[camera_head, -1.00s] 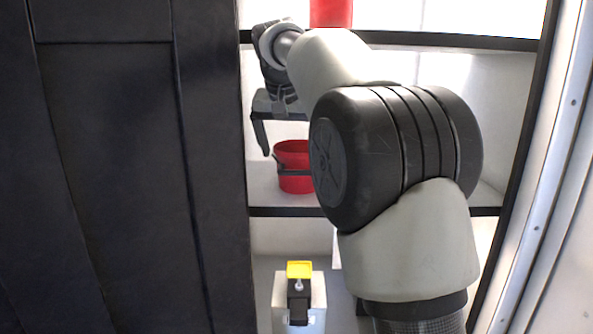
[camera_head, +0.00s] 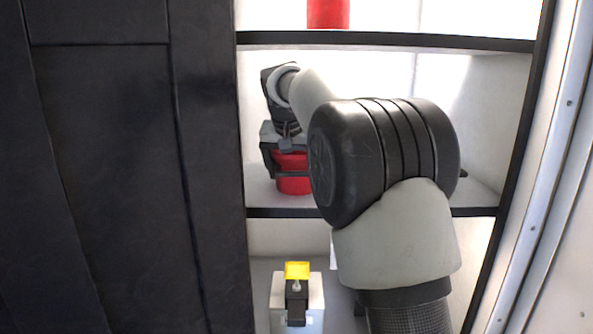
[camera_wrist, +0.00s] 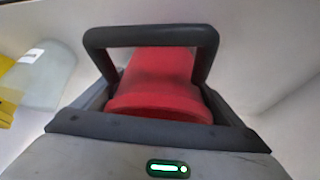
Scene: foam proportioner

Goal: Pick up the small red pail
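The small red pail (camera_head: 294,185) stands on the middle shelf (camera_head: 465,193) of the cabinet, partly hidden by my gripper and arm. In the wrist view the red pail (camera_wrist: 158,85) fills the middle, its rim towards the camera.
A red object (camera_head: 328,13) stands on the upper shelf (camera_head: 400,40). Below is a pale container with a yellow top (camera_head: 297,270). A dark panel (camera_head: 110,150) borders the left, and a pale frame edge (camera_head: 545,190) the right. The wrist view shows a pale container with a label (camera_wrist: 45,75).

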